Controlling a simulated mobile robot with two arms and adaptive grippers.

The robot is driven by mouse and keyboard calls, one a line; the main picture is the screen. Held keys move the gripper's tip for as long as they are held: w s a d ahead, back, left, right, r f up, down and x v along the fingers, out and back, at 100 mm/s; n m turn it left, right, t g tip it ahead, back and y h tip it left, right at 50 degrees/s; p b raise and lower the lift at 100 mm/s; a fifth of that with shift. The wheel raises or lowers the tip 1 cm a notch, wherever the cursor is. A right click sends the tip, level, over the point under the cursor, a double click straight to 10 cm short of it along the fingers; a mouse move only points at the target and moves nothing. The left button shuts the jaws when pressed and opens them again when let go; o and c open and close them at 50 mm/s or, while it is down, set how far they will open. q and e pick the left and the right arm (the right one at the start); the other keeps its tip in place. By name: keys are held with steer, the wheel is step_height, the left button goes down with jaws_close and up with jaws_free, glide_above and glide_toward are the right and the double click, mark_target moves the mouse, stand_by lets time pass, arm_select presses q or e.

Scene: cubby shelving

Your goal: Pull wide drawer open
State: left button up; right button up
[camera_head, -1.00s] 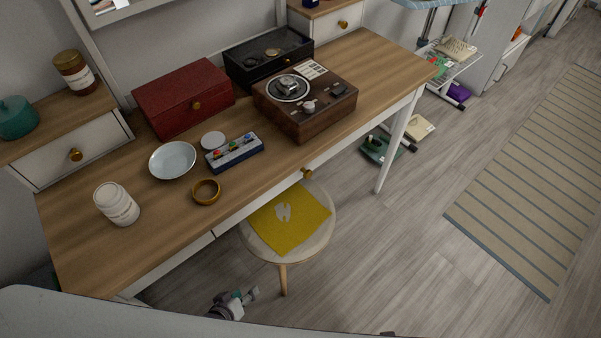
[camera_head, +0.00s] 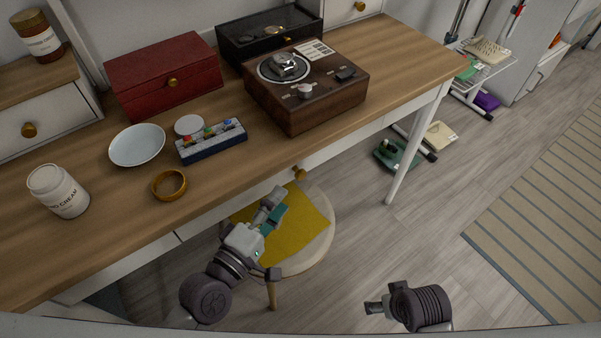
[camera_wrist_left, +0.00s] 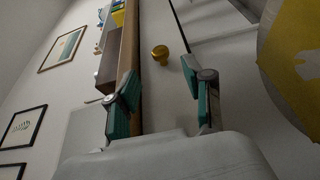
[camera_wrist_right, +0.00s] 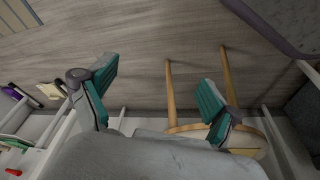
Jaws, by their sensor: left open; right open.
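The wide drawer (camera_head: 240,203) is a white front under the wooden tabletop, and it looks shut. Its round brass knob (camera_head: 299,173) sticks out below the table edge. The knob (camera_wrist_left: 160,53) also shows in the left wrist view, ahead of and between the fingers, apart from them. My left gripper (camera_head: 272,232) is open and empty, in front of the drawer and short of the knob, above the stool. My right gripper (camera_head: 374,307) is open and empty, low over the floor; in the right wrist view it (camera_wrist_right: 157,75) faces the floor and stool legs.
A round stool (camera_head: 318,246) with a yellow cloth (camera_head: 285,216) stands under the drawer.

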mark_target(301, 179)
arm_select(q)
steer(key=x, duration=0.8)
steer(key=shift+a, duration=0.15)
steer(key=shift+w+d, duration=0.25)
steer(key=shift+w, duration=0.1)
arm_select(e)
steer(key=shift+w+r, duration=0.2)
steer(key=shift+r, duration=0.8)
arm_select(q)
jaws_close()
arm_select(e)
steer(key=shift+s+f, duration=0.2)
